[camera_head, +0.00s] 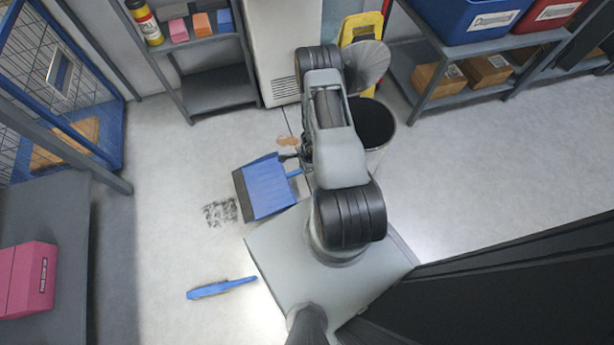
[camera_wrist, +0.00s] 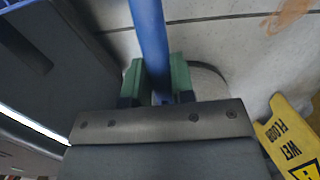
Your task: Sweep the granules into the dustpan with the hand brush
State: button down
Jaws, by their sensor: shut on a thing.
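The blue dustpan (camera_head: 268,187) is left of my arm, with its dark lip facing left. My gripper (camera_head: 298,160) is at the dustpan's handle. In the wrist view, the green fingers of my gripper (camera_wrist: 158,78) are shut on the blue handle (camera_wrist: 148,30). I cannot tell whether the pan touches the floor. The dark granules (camera_head: 220,212) lie in a patch on the floor just left of the lip. The blue hand brush (camera_head: 221,288) lies on the floor below them, apart from my gripper; its bristles are not clearly visible.
A black-topped bin (camera_head: 374,126) stands right of my arm, near a yellow wet-floor sign (camera_head: 360,28), which also shows in the wrist view (camera_wrist: 288,140). A brown stain (camera_head: 288,141) marks the floor. A grey bench (camera_head: 62,215) stands at left. Floor around the brush is clear.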

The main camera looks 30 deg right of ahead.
jog(key=shift+s+d+f+m+b, duration=0.15)
jog(key=shift+s+f+b, duration=0.1)
jog(key=shift+f, duration=0.35)
jog(key=shift+s+d+f+m+b, duration=0.15)
jog(key=shift+f+b, duration=0.1)
jog(key=shift+f, duration=0.35)
jog(key=shift+w+a+f+b, duration=0.1)
jog(key=shift+f+b, duration=3.6)
jog(key=shift+f, duration=2)
jog(key=c, duration=0.9)
grip_release()
jog(key=r+p, duration=0.2)
jog(key=r, duration=0.2)
jog(key=d+r+p, duration=0.1)
jog(key=r+p, duration=0.1)
jog(key=r, duration=0.3)
jog(key=d+r+p, duration=0.1)
jog(key=r+p, duration=0.2)
jog(key=r, duration=0.1)
jog(key=shift+s+r, duration=0.3)
